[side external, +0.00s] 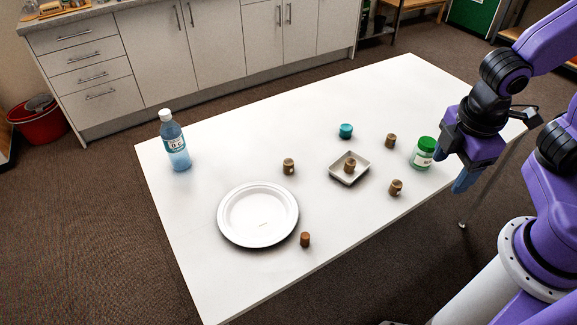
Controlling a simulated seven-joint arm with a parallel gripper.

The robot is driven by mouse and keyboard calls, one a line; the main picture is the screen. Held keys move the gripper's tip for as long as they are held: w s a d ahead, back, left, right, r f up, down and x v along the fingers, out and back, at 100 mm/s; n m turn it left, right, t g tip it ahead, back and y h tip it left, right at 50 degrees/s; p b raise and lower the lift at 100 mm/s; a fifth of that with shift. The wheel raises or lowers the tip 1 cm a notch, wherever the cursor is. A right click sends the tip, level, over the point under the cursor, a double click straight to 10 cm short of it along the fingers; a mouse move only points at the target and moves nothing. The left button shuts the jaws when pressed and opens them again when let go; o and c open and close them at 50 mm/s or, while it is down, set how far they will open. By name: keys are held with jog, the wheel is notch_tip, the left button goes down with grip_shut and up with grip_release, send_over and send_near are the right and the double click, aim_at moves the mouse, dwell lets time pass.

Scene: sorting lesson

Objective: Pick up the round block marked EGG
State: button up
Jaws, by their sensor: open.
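Several small brown round blocks stand apart on the white table; their markings are too small to read, so I cannot tell which one is marked EGG. One block (289,166) stands above the plate's right side, one (305,239) near the front edge, one (396,187) right of the small tray, and one (390,140) behind it. Another block (350,165) sits in the small square tray (336,174). My gripper (462,182) is open and empty at the table's right side, pointing down, right of the green-lidded jar.
A white plate (232,236) lies at the front left. A blue bottle (178,150) stands at the left edge. A green-lidded jar (421,158) is close to my gripper. A teal round object (346,131) lies behind the tray.

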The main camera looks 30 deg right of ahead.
jog(key=w+a+f+n+t+h, duration=0.1)
jog(key=w+a+f+n+t, duration=0.2)
jog(key=w+a+f+n, duration=0.2)
jog(key=w+a+f+n+t+h, duration=0.2)
jog(key=w+a+f+n+t, duration=0.2)
jog(key=w+f, duration=0.6)
jog(key=w+a+f+n+t+h, duration=0.1)
jog(key=w+a+f+n+t, duration=0.2)
jog(key=w+a+f+n, duration=0.4)
jog(key=shift+w+a+f+t+h, duration=0.1)
jog(key=shift+w+a+t+h, duration=0.1)
jog(key=shift+w, duration=0.5)
jog(key=shift+w+a+f+t+h, duration=0.1)
jog(key=shift+w+a+t+h, duration=0.1)
jog(key=shift+w, duration=0.5)
jog(key=shift+w+d+f, duration=0.15)
jog(key=shift+w+f, duration=0.05)
send_near(289, 164)
jog(key=x, duration=0.4)
jog(key=shift+w+d+f, duration=0.1)
jog(key=shift+d+f, duration=0.15)
jog(key=shift+x, duration=2.55)
jog(key=shift+w+a+r, duration=0.1)
jog(key=shift+a+r, duration=0.05)
jog(key=c, duration=1.1)
